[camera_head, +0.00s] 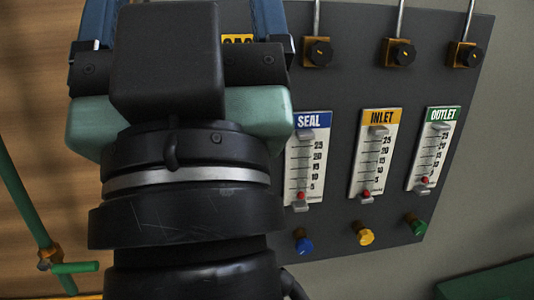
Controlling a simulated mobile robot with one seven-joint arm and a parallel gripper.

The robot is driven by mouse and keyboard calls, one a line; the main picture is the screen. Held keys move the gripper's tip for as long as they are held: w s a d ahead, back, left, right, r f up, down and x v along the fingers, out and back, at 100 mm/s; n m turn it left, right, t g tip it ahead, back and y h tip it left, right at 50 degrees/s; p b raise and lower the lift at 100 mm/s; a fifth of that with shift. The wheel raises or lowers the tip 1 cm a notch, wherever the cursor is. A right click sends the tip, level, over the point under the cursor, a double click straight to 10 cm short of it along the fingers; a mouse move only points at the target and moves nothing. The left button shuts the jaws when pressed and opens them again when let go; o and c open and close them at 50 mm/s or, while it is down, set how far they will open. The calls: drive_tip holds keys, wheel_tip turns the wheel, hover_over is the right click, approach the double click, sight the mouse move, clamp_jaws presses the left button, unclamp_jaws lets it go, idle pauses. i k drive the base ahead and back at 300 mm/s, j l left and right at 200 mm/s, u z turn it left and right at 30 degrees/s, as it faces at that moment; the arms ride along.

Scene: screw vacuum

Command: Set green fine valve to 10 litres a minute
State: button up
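The green fine valve (416,225) is a small green knob at the panel's lower right, below the flowmeter with the green OUTLET label (434,147). A red float (425,180) sits low in that flowmeter's scale, near or below the 5 mark. My gripper (180,30) is at the upper left, in front of the panel's left part and well away from the green knob. Blue finger parts show on both sides, spread apart, but the fingertips are hidden or out of frame, so its opening cannot be judged.
The dark panel (345,80) also carries SEAL (305,160) and INLET (375,155) flowmeters, with a blue knob (304,244) and a yellow knob (364,234) below. Black-knobbed brass valves (400,53) line the top. A green pipe (25,200) with a handle stands at left.

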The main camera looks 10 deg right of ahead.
sight(418, 228)
drive_tip(key=l, duration=2)
